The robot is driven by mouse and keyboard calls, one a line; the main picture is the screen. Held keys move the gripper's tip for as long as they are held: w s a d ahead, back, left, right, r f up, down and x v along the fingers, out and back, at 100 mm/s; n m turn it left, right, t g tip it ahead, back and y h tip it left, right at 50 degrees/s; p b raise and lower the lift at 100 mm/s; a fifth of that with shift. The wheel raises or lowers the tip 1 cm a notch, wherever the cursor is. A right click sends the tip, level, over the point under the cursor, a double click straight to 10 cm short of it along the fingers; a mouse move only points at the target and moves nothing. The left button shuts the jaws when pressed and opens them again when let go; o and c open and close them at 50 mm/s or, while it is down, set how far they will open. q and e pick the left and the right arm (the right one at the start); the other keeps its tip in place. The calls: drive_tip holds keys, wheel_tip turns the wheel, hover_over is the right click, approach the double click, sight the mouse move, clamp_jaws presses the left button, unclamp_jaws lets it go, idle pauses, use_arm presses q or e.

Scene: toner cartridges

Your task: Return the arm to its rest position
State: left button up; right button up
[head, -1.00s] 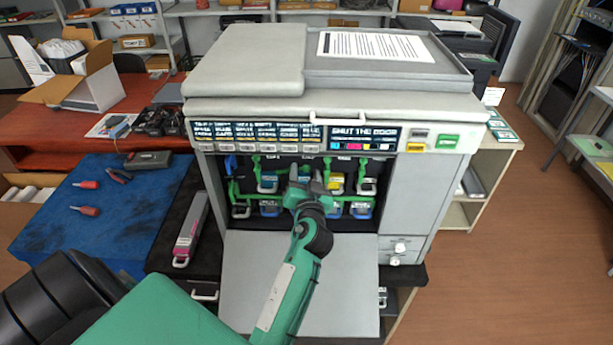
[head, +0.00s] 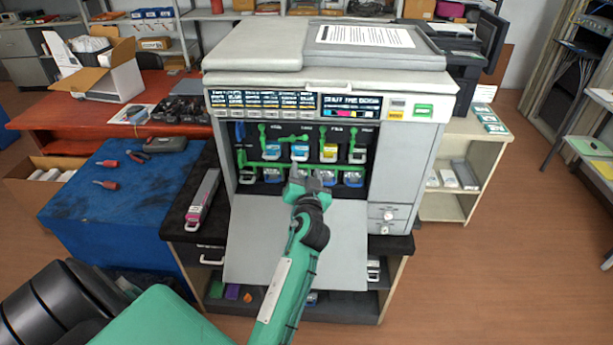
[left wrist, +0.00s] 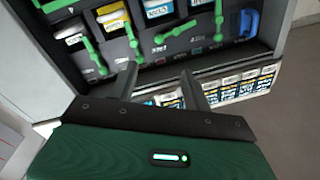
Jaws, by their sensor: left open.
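My left gripper (head: 305,182) is in front of the printer's open bay, above the lowered front door. Its fingers stand apart with nothing between them; in the left wrist view its open fingers (left wrist: 160,88) point at the bay. The printer (head: 408,150) stands on a dark-topped cabinet. Toner cartridges sit in two rows in the bay, with green levers, and a yellow-labelled cartridge (head: 329,152) shows in the upper row. The gripper hides part of the lower row. My right gripper is not in view.
The lowered door (head: 250,250) juts out below the bay. A grey and magenta cartridge (head: 203,197) lies on the cabinet top left of the printer. A blue-covered table (head: 95,215) with red-handled tools stands further left. Open floor lies at the right.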

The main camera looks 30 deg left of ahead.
use_arm(q)
drive_tip(key=s+d+f+g+h, duration=0.2)
drive_tip(key=s+f+g, duration=0.1)
drive_tip(key=s+f, duration=0.4)
drive_tip(key=s+d+f+g+h, duration=0.2)
drive_tip(key=s+f+h, duration=0.15)
drive_tip(key=s, duration=0.45)
drive_tip(key=s+d+f+m+g+h, duration=0.25)
drive_tip(key=s+d, duration=0.35)
drive_tip(key=s, duration=0.3)
drive_tip(key=s+d+f+m+g+h, duration=0.25)
drive_tip(key=s+d+g, duration=0.2)
drive_tip(key=s, duration=0.55)
wheel_tip(320, 180, down, 31)
drive_tip(key=s+a+f+g, duration=0.1)
drive_tip(key=s+a+f, duration=0.1)
drive_tip(key=s+f, duration=1.7)
drive_tip(key=shift+s+a+f+g, duration=0.3)
drive_tip(key=shift+f+g, duration=0.1)
drive_tip(key=shift+f, duration=0.25)
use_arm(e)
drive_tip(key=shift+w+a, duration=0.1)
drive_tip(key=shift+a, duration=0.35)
